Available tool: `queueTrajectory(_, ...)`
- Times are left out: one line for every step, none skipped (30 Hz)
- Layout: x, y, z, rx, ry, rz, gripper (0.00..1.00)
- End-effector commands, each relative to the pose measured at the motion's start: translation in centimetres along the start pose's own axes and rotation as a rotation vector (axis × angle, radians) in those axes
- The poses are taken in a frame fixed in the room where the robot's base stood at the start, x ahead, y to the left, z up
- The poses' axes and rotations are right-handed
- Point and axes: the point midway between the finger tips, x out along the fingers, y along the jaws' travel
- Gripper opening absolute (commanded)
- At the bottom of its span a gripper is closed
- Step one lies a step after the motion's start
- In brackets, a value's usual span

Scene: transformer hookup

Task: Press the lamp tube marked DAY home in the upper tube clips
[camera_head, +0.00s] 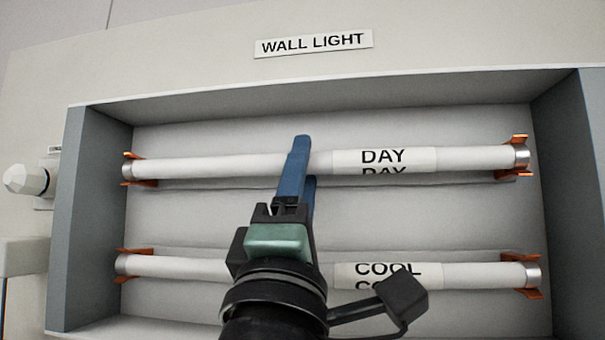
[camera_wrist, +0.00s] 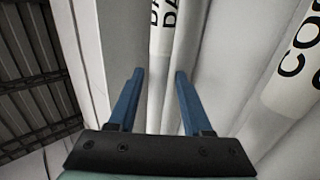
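The lamp tube marked DAY (camera_head: 470,159) lies level across the upper part of the light box, its metal ends between the orange upper tube clips, left (camera_head: 142,183) and right (camera_head: 519,141). I cannot tell how deep the ends sit. My gripper (camera_head: 305,160) is at the tube, left of its label, with one blue finger at its upper edge and the other below it. In the wrist view, the fingers (camera_wrist: 158,72) stand apart with the white DAY tube (camera_wrist: 160,55) between them. Small gaps seem to show beside the tube. My finger hides part of the tube.
The COOL tube (camera_head: 480,276) sits in the lower orange clips, partly behind my gripper. The box's grey side walls (camera_head: 90,215) and top lip (camera_head: 330,92) stand out around the tubes. A WALL LIGHT sign (camera_head: 313,43) is above. A white knob (camera_head: 27,180) is at left.

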Motion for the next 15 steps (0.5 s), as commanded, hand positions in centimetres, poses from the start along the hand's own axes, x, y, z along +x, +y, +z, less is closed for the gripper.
queueTrajectory(0.00, 0.00, 0.01, 0.000, 0.000, 0.000, 0.61)
queueTrajectory(-0.01, 0.00, 0.01, 0.000, 0.000, 0.000, 0.63)
queueTrajectory(-0.01, 0.00, 0.01, 0.000, 0.000, 0.000, 0.63)
queueTrajectory(-0.01, 0.00, 0.01, 0.000, 0.000, 0.000, 0.63)
queueTrajectory(-0.02, 0.00, 0.01, 0.000, 0.000, 0.000, 0.63)
queueTrajectory(-0.02, 0.00, 0.01, 0.000, 0.000, 0.000, 0.63)
queueTrajectory(-0.02, 0.00, 0.00, 0.000, 0.000, 0.000, 0.63)
queueTrajectory(-0.03, 0.00, 0.00, 0.000, 0.000, 0.000, 0.63)
queueTrajectory(-0.04, -0.03, 0.00, 0.000, 0.000, -0.001, 0.63)
queueTrajectory(-0.06, 0.01, 0.00, 0.000, 0.000, -0.001, 0.63)
queueTrajectory(-0.11, 0.07, 0.00, 0.000, 0.000, 0.000, 0.63)
queueTrajectory(-0.23, 0.21, 0.00, 0.000, 0.000, 0.000, 0.63)
queueTrajectory(-0.35, 0.37, 0.00, 0.001, 0.000, 0.001, 0.63)
queueTrajectory(-0.50, 0.56, 0.01, 0.001, 0.000, 0.002, 0.63)
queueTrajectory(-0.71, 0.77, 0.02, 0.001, 0.000, 0.001, 0.63)
